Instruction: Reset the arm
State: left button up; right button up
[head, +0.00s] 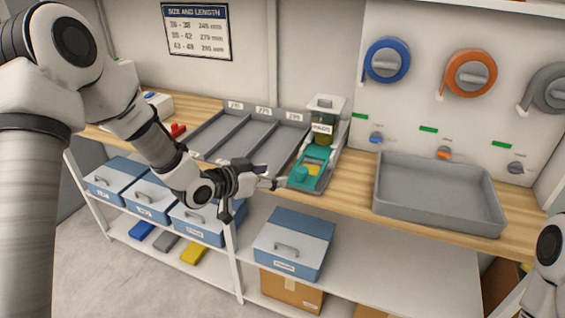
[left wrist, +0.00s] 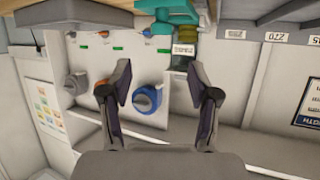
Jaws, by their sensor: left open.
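My left arm comes in from the left in the head view and reaches over the front edge of the wooden bench. My left gripper (head: 262,178) is open and empty, in front of the sectioned grey tray and just left of the green machine (head: 306,175). In the left wrist view the two fingers of the left gripper (left wrist: 165,85) stand wide apart with nothing between them. That view is upside down and shows the wall with the round blue reel (left wrist: 150,97). Part of my right arm shows at the right edge of the head view; its gripper is out of view.
A sectioned grey tray (head: 207,140) lies behind the gripper. An empty grey bin (head: 437,222) stands right on the bench (head: 350,192). Blue boxes (head: 294,240) stand on the shelf below. Blue, orange and grey reels (head: 470,73) hang on the wall.

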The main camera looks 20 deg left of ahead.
pick_arm(q)
jog(key=s+d+f+g+y, duration=0.1)
jog(key=s+f+g, duration=0.1)
jog(key=s+f, duration=0.55)
jog(key=s+d+f+n+g, duration=0.1)
jog(key=s+d+f+g, duration=0.2)
jog(key=f, duration=0.7)
jog(key=s+f+g+y, duration=0.1)
jog(key=s+f+g, duration=0.1)
jog(key=s+f, duration=0.55)
jog(key=s+a+f+n+g+y, duration=0.1)
jog(key=s+a+f+n+g, duration=0.1)
jog(key=s, duration=0.7)
jog(key=s+a+f+n+g+y, duration=0.1)
jog(key=s+f+n+g+y, duration=0.1)
jog(key=s, duration=0.7)
notch_tip(320, 180, down, 2)
jog(key=shift+a+f+g+y, duration=0.15)
jog(key=shift+a+g+y, duration=0.2)
jog(key=shift+g, duration=0.25)
